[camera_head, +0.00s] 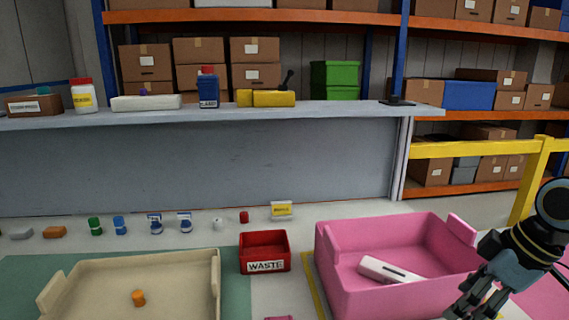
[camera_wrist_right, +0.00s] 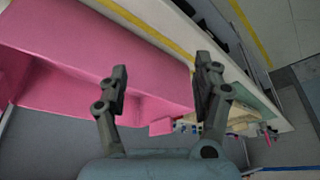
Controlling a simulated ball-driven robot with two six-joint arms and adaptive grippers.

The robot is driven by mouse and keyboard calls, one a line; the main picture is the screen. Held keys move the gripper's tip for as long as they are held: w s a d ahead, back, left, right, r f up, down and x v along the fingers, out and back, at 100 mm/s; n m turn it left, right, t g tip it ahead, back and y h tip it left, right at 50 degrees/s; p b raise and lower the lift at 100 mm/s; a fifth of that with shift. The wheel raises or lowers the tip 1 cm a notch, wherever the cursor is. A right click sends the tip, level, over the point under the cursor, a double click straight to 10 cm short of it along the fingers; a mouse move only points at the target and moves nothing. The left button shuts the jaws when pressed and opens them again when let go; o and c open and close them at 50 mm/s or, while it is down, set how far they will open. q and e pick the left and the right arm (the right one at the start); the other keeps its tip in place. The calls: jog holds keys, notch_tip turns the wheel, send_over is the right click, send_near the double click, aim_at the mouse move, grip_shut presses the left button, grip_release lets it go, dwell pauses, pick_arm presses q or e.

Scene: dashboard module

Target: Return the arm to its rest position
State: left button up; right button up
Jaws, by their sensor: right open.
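My right gripper (camera_head: 478,303) is at the lower right of the head view, by the right side of the pink bin (camera_head: 350,277). In the right wrist view the right gripper (camera_wrist_right: 161,85) is open, with two separate fingers and nothing between them but the pink bin (camera_wrist_right: 90,60) in the background. A white object with a dark slot (camera_head: 390,270) lies inside the pink bin, apart from the gripper. My left gripper is not in view.
A red waste box (camera_head: 264,264) and a beige tray (camera_head: 130,270) holding an orange piece (camera_head: 138,298) stand left of the pink bin. Several small items line the table's back. A grey shelf (camera_head: 340,109) crosses behind. A yellow rail (camera_head: 480,147) stands at right.

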jog(key=s+a+f+m+h, duration=0.25)
jog(key=s+a, duration=0.25)
jog(key=s, duration=0.5)
jog(key=s+r+m+h, duration=0.25)
jog(key=s+m, duration=0.35)
jog(key=s, duration=0.5)
notch_tip(320, 180, down, 33)
jog(key=s+d+b, duration=0.2)
jog(key=d+b, duration=0.1)
jog(key=b, duration=0.3)
pick_arm(q)
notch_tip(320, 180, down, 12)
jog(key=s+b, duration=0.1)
jog(key=b, duration=0.4)
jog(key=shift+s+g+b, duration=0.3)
pick_arm(e)
jog(key=s+f+g+y, duration=0.1)
jog(key=s+f+g, duration=0.1)
jog(key=s+f, duration=1.6)
notch_tip(320, 180, down, 3)
jog(key=shift+s+d+f+m, duration=0.15)
jog(key=shift+s+d+m, duration=0.1)
jog(key=shift+d+m, duration=0.15)
